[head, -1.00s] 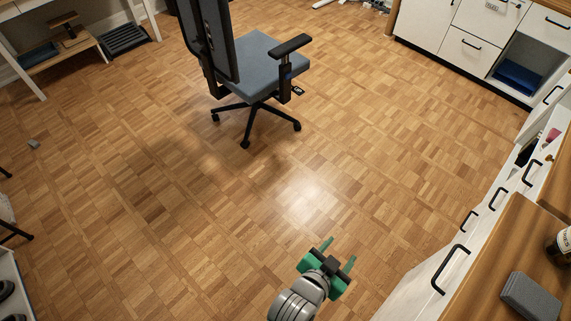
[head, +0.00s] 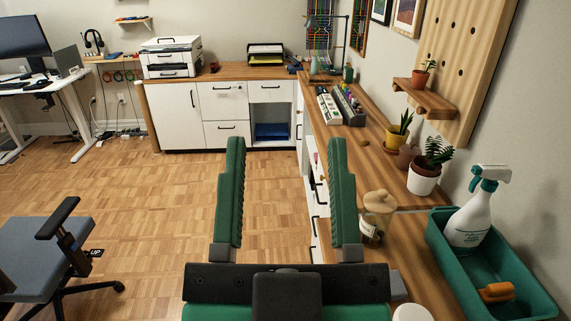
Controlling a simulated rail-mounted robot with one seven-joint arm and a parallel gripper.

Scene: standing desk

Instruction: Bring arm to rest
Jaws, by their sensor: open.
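My gripper (head: 287,143) fills the lower middle of the head view. Its two long green ribbed fingers point away from me and stand wide apart, with nothing between them. The dark palm and green body show at the bottom edge. The gripper appears raised in front of the camera, and the floor and far cabinets show between the fingers. The rest of my arm is out of view.
A wooden counter (head: 385,160) runs along the right, with a glass jar (head: 377,215), potted plants (head: 424,178) and a green caddy (head: 513,270) holding a spray bottle (head: 472,215). An office chair (head: 35,255) stands at lower left. White cabinets (head: 175,115) stand behind; the middle floor is open.

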